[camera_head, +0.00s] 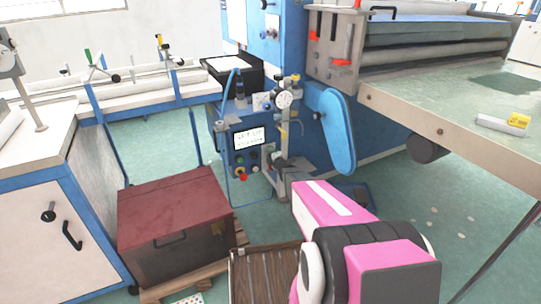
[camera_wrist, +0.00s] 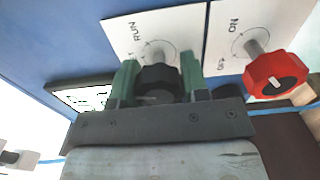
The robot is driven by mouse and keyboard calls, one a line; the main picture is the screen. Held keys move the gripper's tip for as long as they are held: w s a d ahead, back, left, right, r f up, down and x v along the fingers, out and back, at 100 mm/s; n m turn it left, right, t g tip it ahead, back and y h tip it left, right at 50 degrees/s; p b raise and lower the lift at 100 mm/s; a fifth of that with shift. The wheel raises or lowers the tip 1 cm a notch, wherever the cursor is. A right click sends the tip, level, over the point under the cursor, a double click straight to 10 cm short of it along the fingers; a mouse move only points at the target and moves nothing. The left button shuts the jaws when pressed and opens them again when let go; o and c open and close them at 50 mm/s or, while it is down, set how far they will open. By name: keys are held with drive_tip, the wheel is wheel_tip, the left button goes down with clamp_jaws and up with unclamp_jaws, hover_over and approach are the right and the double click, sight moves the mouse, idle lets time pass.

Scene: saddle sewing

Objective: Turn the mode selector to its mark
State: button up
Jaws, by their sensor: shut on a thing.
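The mode selector is a black knob (camera_wrist: 158,84) on a short shaft over a white plate (camera_wrist: 124,35) marked RUN, with an arc printed around the shaft. My gripper (camera_wrist: 158,68) has its two green fingers on either side of the knob and is shut on it. The fingers and palm hide part of the plate, so other marks and the knob's pointer cannot be read clearly. In the head view the control panel (camera_head: 246,157) is on the blue machine, beyond my pink arm; the knob is too small to make out there.
A red knob (camera_wrist: 275,76) on a plate (camera_wrist: 228,28) marked ON sits close right of my gripper. A pressure gauge (camera_head: 284,99), a blue guard (camera_head: 337,130) and a dark red-topped box (camera_head: 173,212) stand nearby.

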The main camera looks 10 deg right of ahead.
drive_tip(key=m, duration=0.4)
drive_tip(key=shift+m, duration=0.3)
drive_tip(key=shift+r+m, duration=0.1)
drive_tip(key=shift+m, duration=2.2)
drive_tip(key=o, duration=0.9)
drive_tip(key=shift+s+d, duration=0.1)
drive_tip(key=v, duration=1)
drive_tip(key=shift+s+d, duration=0.1)
drive_tip(key=shift+s, duration=0.2)
drive_tip(key=shift+r, duration=0.1)
